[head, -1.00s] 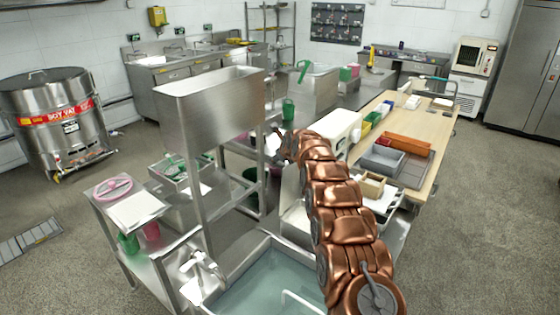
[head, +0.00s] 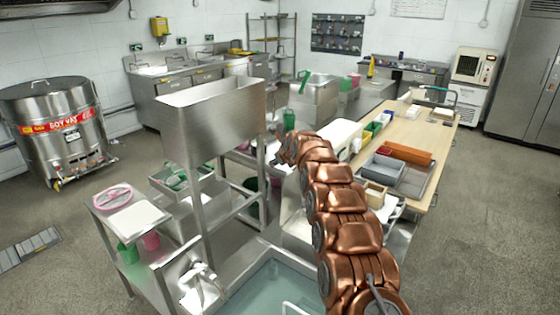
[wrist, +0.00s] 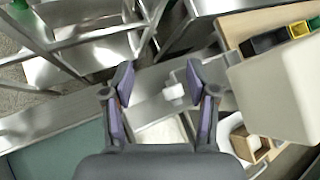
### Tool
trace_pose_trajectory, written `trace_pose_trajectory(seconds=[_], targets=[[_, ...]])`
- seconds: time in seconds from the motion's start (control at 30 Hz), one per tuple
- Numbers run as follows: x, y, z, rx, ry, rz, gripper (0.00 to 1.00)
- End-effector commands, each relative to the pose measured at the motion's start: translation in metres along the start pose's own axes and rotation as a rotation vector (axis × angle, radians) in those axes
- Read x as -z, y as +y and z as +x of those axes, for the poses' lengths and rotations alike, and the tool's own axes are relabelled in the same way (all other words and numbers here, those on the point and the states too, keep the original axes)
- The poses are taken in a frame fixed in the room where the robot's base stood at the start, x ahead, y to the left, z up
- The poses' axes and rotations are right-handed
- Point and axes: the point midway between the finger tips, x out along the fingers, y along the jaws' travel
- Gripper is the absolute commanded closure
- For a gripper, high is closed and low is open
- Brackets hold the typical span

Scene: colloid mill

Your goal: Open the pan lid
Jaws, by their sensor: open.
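I cannot pick out a pan with a lid for certain. A large steel vat (head: 58,150) with a red and yellow band stands at the far left, and its round lid (head: 45,84) with a small handle lies shut on top. My gripper (wrist: 160,82) is open in the wrist view, with nothing between its fingers. Below it are a steel surface and a small white object (wrist: 174,91). In the head view my copper arm reaches away from the camera, and its gripper end is small and hard to make out, far from the vat.
A tall steel hopper (head: 212,125) on legs stands left of my arm. A sink basin (head: 268,292) lies in front. A wooden table (head: 408,140) with trays and boxes is at right. A white housing (wrist: 285,90) is close right of my gripper. Floor is clear at far right.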

Motion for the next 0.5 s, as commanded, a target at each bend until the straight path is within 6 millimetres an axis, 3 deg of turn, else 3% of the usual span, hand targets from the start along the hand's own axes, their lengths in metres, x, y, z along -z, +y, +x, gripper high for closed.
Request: trace_pose_trajectory(seconds=[0.27, 0.5], targets=[[0.0, 0.0, -0.001, 0.0, 0.0, 0.0, 0.42], [-0.001, -0.001, -0.013, 0.001, -0.002, 0.001, 0.42]])
